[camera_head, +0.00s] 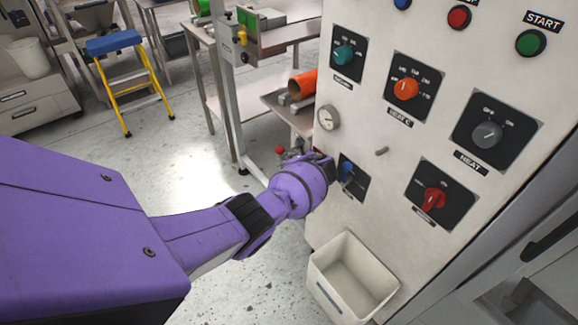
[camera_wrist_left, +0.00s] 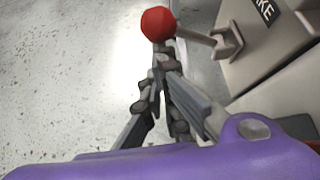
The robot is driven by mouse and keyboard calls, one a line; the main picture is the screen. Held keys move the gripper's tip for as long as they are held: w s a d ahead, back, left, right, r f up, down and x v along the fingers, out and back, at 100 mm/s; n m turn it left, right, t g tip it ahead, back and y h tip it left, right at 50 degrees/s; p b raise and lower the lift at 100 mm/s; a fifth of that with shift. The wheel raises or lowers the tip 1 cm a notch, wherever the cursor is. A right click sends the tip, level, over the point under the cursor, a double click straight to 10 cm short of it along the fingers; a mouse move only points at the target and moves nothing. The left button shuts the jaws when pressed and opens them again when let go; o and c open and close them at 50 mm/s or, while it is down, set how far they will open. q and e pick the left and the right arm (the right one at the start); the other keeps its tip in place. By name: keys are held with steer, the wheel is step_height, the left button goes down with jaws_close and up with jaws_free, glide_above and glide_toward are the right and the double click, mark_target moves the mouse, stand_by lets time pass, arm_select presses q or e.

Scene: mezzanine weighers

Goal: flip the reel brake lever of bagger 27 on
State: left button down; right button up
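The brake lever is a grey rod with a red ball knob (camera_wrist_left: 158,23) in the left wrist view. Its rod runs right to a bracket (camera_wrist_left: 229,42) beside a dark label of which "KE" is readable. The red knob also shows in the head view (camera_head: 279,150), just beyond my left wrist. My left gripper (camera_wrist_left: 160,66) has its fingertips together just below the knob in the wrist picture, with nothing visible between them. I cannot tell whether they touch the knob. In the head view my purple wrist hides most of the fingers. My right gripper is in neither view.
A control cabinet (camera_head: 385,130) with knobs and a gauge (camera_head: 327,117) stands close right of my left arm. A white bin (camera_head: 325,286) is below it. A bench (camera_head: 205,75) and a yellow step stool (camera_head: 137,83) stand behind. The floor at left is clear.

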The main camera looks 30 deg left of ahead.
arm_select(q)
steer(key=v, duration=1.2)
